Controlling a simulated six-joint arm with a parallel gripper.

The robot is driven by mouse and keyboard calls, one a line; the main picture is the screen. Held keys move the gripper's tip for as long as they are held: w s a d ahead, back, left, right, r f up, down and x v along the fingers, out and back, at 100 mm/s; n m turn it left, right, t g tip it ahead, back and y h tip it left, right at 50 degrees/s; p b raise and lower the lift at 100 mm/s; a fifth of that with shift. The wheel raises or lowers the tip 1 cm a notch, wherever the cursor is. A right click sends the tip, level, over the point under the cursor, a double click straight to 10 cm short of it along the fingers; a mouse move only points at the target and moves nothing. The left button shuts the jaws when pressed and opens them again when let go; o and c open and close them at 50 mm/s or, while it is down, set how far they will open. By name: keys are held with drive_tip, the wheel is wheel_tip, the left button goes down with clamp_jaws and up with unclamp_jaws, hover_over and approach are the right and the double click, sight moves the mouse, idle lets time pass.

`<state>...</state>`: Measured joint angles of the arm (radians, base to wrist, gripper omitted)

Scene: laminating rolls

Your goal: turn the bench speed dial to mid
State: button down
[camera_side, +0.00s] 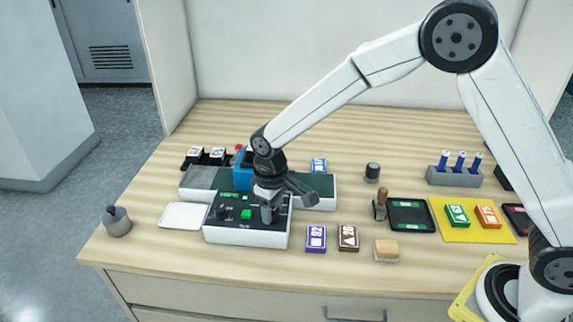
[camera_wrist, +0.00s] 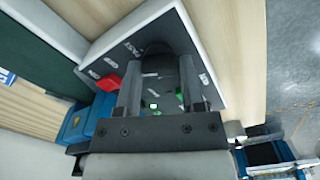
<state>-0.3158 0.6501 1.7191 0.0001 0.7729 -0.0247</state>
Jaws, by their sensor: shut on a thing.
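The control box (camera_side: 245,235) is white with a dark top panel and sits at the front left of the bench. In the wrist view its panel (camera_wrist: 100,85) shows white printed labels, a red switch and green lights. My gripper (camera_side: 270,212) points down at the right part of this panel. In the wrist view my gripper (camera_wrist: 160,85) has its two fingers around a dark round knob, the speed dial (camera_wrist: 158,50), and is shut on it. The fingers hide much of the dial, and I cannot read which label it points to.
A blue block (camera_side: 243,172) stands behind the box, close to my wrist. A white pad (camera_side: 185,216) lies left of it. A purple box (camera_side: 316,239), a brown box (camera_side: 348,238) and a sponge (camera_side: 386,250) lie to the right. A yellow mat (camera_side: 470,235) is further right.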

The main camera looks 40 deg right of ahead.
sight(273, 211)
drive_tip(key=n, duration=0.4)
drive_tip(key=shift+n, duration=0.4)
drive_tip(key=shift+c, duration=1)
unclamp_jaws()
drive_tip(key=shift+r, duration=0.15)
drive_tip(key=shift+r, duration=3.8)
